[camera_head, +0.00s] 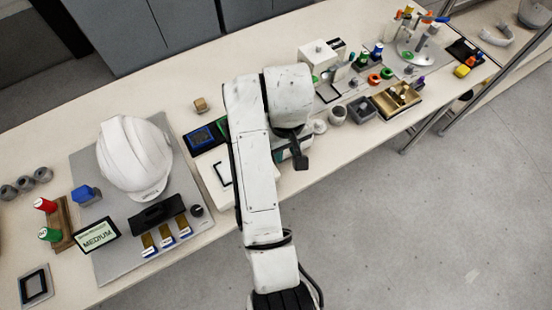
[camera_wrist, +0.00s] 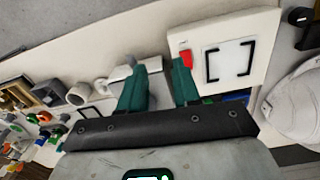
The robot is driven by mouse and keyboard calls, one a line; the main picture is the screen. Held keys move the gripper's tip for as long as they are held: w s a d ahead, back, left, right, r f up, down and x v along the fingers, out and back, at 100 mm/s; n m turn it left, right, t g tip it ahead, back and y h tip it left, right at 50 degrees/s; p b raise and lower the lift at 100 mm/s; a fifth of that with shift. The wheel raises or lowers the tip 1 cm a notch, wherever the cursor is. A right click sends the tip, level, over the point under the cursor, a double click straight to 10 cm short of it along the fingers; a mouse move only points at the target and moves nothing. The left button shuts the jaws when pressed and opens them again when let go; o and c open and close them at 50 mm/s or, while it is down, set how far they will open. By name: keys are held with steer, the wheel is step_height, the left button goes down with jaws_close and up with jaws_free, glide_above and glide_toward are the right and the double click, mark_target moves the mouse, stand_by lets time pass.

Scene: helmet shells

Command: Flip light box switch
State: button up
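The light box is a white box (camera_wrist: 262,28) with black corner brackets on its top face, in the upper right of the wrist view. A small red switch (camera_wrist: 186,59) sits at its left edge. In the head view, the light box (camera_head: 213,172) is partly hidden behind my arm. My gripper (camera_wrist: 154,72) has two teal fingers spread apart with nothing held between them. The right fingertip overlaps the switch area in the wrist view; I cannot tell whether it touches. In the head view my arm hides most of the gripper.
A white helmet shell (camera_head: 133,155) stands on a grey mat left of the light box. A blue-screened device (camera_head: 201,137) lies behind the box. Small pots, bottles and a brown tray (camera_head: 416,101) stand to the right. Open floor lies in front of the table.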

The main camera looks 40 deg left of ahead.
steer(key=s+a+r+n, duration=0.1)
steer(key=s+a, duration=0.1)
steer(key=a, duration=0.3)
steer(key=f, duration=0.6)
steer(key=f+p, duration=0.1)
steer(key=f, duration=0.3)
steer(key=shift+d, duration=0.25)
steer(key=shift+c, duration=0.3)
